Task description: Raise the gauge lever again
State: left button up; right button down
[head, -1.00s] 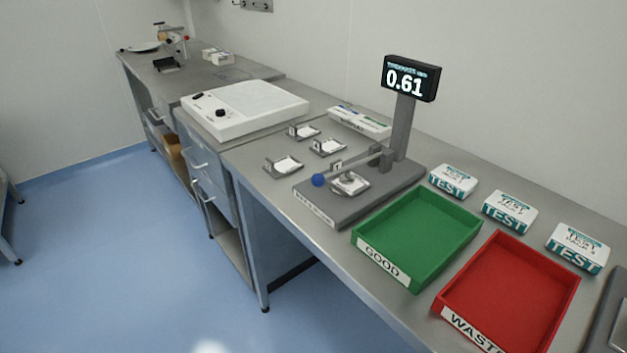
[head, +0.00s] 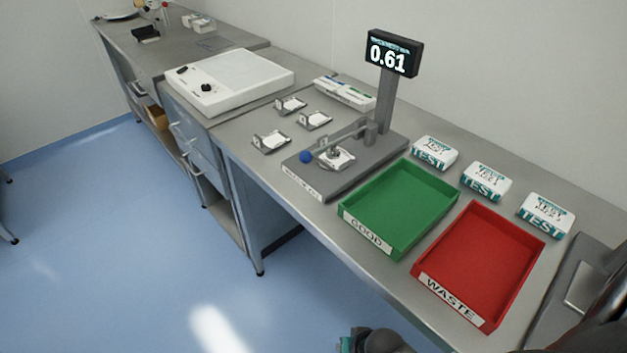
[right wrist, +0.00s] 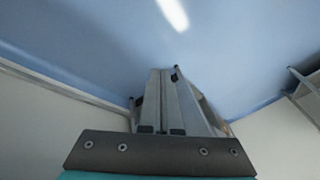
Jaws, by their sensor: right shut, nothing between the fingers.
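The thickness gauge (head: 318,185) stands on the bench, its display (head: 393,55) reading 0.61. Its lever (head: 345,134) runs from the gauge post to a blue ball knob (head: 306,157) at the front left, low over the base. A white sample (head: 341,161) lies on the base under the round measuring foot. My right gripper (head: 352,342) shows only in part at the bottom edge of the head view, well away from the lever. In the right wrist view its fingers (right wrist: 165,75) are together, with nothing between them. My left gripper is not in view.
A green GOOD tray (head: 352,229) and a red WASTE tray (head: 430,293) sit right of the gauge. Several TEST boxes (head: 434,152) stand behind them. Small sample holders (head: 271,142) and a white flat device (head: 228,80) are to the left. Blue floor is free in front.

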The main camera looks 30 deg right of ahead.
jog(key=w+r+m+t+p, duration=0.1)
jog(key=w+r+m, duration=0.4)
jog(key=r, duration=0.2)
jog(key=w+d+r+m+t+y+p, duration=0.1)
jog(key=w+r+m, duration=0.3)
jog(key=r, duration=0.4)
jog(key=w+d+r+m+t+y+p, duration=0.1)
jog(key=w+r+m+t, duration=0.2)
jog(key=w+r+m, duration=0.2)
jog(key=shift+w+d+r+m+p, duration=0.15)
jog(key=shift+w+r+p, duration=0.1)
jog(key=shift+r, duration=0.6)
jog(key=shift+w+a+r+m+p, duration=0.15)
jog(key=shift+w+r, duration=0.1)
jog(key=shift+r, duration=0.55)
jog(key=m+t, duration=0.4)
jog(key=m, duration=0.7)
send_near(313, 181)
notch_tip(313, 181, up, 4)
jog(key=shift+f, duration=0.25)
jog(key=shift+w+m, duration=0.1)
jog(key=shift+m, duration=0.2)
jog(key=shift+w, duration=0.2)
jog(key=b+x, duration=0.2)
jog(key=x, duration=0.7)
jog(key=shift+w+b, duration=0.1)
jog(key=shift+b, duration=0.25)
jog(key=shift+w, duration=0.1)
